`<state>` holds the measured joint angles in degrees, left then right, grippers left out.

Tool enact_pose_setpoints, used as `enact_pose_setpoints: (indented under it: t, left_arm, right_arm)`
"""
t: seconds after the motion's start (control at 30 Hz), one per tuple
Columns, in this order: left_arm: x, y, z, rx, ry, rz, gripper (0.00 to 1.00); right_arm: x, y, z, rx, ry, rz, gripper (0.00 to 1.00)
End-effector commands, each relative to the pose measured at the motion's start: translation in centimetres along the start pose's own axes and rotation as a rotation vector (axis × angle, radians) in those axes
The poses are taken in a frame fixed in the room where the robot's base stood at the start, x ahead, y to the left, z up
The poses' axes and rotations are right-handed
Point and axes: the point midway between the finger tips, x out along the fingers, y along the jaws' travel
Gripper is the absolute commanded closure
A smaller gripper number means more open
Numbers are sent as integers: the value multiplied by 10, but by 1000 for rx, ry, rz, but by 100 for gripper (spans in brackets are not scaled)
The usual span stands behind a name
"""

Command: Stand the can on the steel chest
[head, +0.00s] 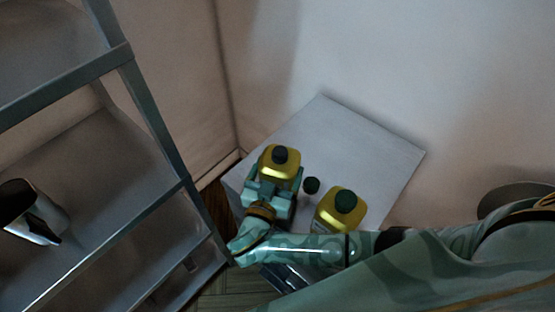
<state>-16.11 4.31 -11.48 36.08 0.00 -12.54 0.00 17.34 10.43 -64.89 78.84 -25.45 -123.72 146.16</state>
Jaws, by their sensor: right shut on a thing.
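My right gripper (272,188) is shut on a yellow can (280,164) with a dark cap. The can looks upright, over the left part of the pale grey steel chest (355,135). I cannot tell whether its base touches the chest top, because the gripper and the can itself hide it. A second yellow can (335,214) with a green cap stands on the chest to the right, partly hidden by my right arm. My left gripper is not in view.
The back and right of the chest top are clear. A metal shelf rack (150,110) is at the left, with a shiny dark object (32,212) on it. Walls close in behind the chest.

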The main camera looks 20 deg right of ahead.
Motion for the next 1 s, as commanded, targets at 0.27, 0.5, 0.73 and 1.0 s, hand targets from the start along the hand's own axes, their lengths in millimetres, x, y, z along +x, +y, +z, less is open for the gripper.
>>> enact_pose_setpoints:
  t: [0.27,0.5,0.73,1.0]
  left_arm:
    - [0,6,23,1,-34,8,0]
    - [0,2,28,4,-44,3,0]
    - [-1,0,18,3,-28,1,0]
    - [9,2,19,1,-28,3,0]
  right_arm:
    - [-1,0,4,-2,-5,-1,50]
    - [0,0,4,-3,-4,-1,0]
    - [-8,0,2,-1,-8,-2,0]
    - [-70,0,4,0,-11,0,0]
